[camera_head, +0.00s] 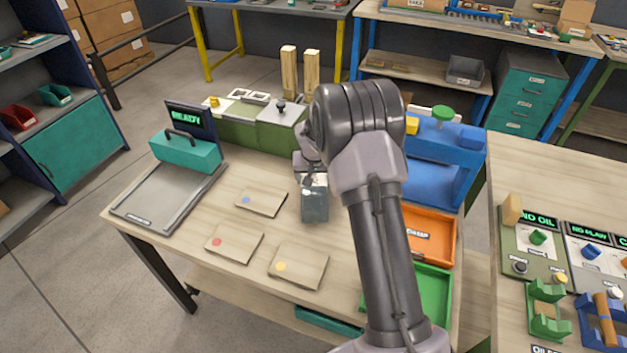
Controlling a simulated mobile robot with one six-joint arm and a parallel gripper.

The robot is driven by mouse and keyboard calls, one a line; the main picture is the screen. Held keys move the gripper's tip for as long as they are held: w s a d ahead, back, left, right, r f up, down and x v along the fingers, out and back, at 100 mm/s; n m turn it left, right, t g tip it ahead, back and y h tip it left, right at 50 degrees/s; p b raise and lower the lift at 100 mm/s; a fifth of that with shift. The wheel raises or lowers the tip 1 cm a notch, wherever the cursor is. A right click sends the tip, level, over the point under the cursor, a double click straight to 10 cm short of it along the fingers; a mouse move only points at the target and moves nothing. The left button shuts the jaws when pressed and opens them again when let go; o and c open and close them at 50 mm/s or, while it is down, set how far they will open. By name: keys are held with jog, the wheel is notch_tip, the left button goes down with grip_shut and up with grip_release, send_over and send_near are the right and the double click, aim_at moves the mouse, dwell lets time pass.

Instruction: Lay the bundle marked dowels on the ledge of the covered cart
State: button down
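I cannot pick out a bundle with a readable dowels mark, nor a cart that is plainly covered. My gripper (312,182) is over the middle of the near workbench (190,225), at the end of my dark arm. A small grey-blue block-like thing (315,206) shows directly below it; I cannot tell whether the gripper holds it. The fingers are too small and partly hidden to read. Two upright light wood pieces (289,72) stand behind the green machine (240,132).
Three flat wooden pieces with coloured dots (262,203) lie on the bench. A grey tray (160,200) with a teal handled block (185,153) is at left. Another bench (540,200) stands right.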

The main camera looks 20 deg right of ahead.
jog(key=shift+f, duration=0.1)
jog(key=shift+f, duration=0.15)
jog(key=shift+c, duration=1.5)
grip_release()
jog(key=shift+o, duration=0.7)
